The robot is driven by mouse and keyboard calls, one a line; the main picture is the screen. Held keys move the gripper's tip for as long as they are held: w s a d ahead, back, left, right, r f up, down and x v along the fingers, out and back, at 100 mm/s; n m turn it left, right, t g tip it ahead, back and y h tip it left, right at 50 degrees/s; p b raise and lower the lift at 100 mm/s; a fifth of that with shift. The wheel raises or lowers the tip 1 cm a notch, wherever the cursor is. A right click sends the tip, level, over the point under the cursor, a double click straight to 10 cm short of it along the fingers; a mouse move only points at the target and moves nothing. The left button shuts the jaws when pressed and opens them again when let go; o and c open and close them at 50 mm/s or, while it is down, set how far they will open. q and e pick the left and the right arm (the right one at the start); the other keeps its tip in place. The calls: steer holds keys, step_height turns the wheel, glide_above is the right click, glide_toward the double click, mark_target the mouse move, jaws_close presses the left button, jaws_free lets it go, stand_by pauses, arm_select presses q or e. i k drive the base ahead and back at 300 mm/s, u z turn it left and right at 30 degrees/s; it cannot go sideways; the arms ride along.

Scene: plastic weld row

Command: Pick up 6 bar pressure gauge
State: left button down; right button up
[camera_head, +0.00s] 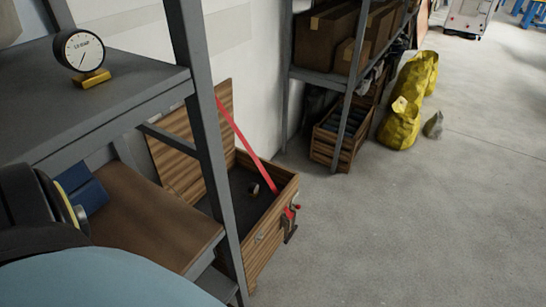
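A round pressure gauge (80,51) with a white dial, dark rim and yellow base stands upright on the upper grey shelf (125,91) at the upper left. The small print on its dial is too blurred to read surely. A small round object (254,189) lies inside an open wooden box (268,232) below; it is too small to tell whether it is a gauge. Neither of my grippers shows in the view.
A grey shelf post (203,120) stands between the upper shelf and the box. A red strap (245,143) runs from the box's raised lid to its front. Yellow bags (400,125) and a crate (328,148) stand farther back. The floor at right is clear.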

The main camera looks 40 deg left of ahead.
mark_target(254, 189)
steer(key=i, duration=2.05)
steer(key=u, duration=3.75)
steer(key=i, duration=0.5)
steer(key=u, duration=0.1)
